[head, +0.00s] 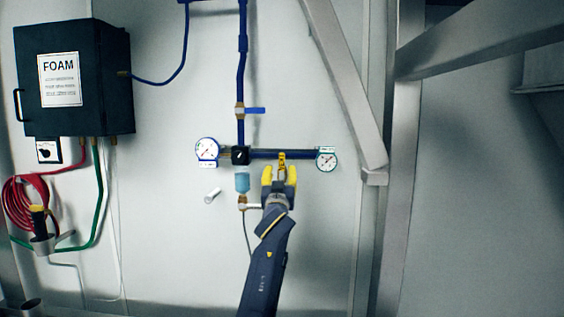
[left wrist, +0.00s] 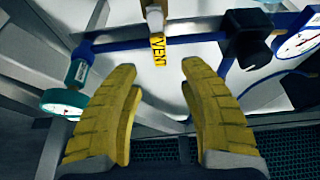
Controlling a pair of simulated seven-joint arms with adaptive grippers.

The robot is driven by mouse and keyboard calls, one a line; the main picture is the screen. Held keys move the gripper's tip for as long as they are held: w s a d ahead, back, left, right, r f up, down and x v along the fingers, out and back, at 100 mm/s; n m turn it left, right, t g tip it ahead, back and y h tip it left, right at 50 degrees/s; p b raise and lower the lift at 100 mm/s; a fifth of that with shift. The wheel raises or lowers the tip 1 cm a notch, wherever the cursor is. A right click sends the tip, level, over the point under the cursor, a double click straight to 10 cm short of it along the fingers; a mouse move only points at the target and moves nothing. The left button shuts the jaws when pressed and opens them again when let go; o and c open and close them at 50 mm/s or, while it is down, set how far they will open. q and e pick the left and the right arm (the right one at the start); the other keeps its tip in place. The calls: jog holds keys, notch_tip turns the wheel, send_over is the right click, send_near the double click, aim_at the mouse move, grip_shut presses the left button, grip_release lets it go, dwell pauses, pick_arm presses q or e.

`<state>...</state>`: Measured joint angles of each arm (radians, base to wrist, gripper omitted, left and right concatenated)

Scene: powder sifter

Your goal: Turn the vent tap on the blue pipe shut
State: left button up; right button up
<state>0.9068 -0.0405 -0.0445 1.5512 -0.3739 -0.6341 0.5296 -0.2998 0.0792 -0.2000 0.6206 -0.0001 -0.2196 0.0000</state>
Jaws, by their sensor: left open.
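The blue pipe (head: 262,154) runs horizontally on the wall between two round gauges; it also crosses the left wrist view (left wrist: 210,37). The vent tap (head: 282,157) is on this pipe, with a brass-coloured body. In the left wrist view its yellow handle marked VENT (left wrist: 158,50) points toward my fingers. My left gripper (head: 280,173) is open, with its yellow fingers just below the tap. In the left wrist view the handle lies just beyond and between the open fingertips (left wrist: 161,70), and nothing is held. My right gripper is not in view.
Gauges stand at the pipe's left (head: 206,149) and right (head: 327,159) ends. A blue lever (head: 255,110) sits on the vertical pipe above. A light-blue bowl (head: 242,183) hangs left of my gripper. A black FOAM box (head: 72,80) and red hose (head: 30,205) are far left.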

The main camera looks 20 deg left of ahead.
aim_at(282, 161)
pick_arm(q)
jog(key=shift+x, duration=4.05)
jog(key=shift+o, duration=0.2)
grip_shut()
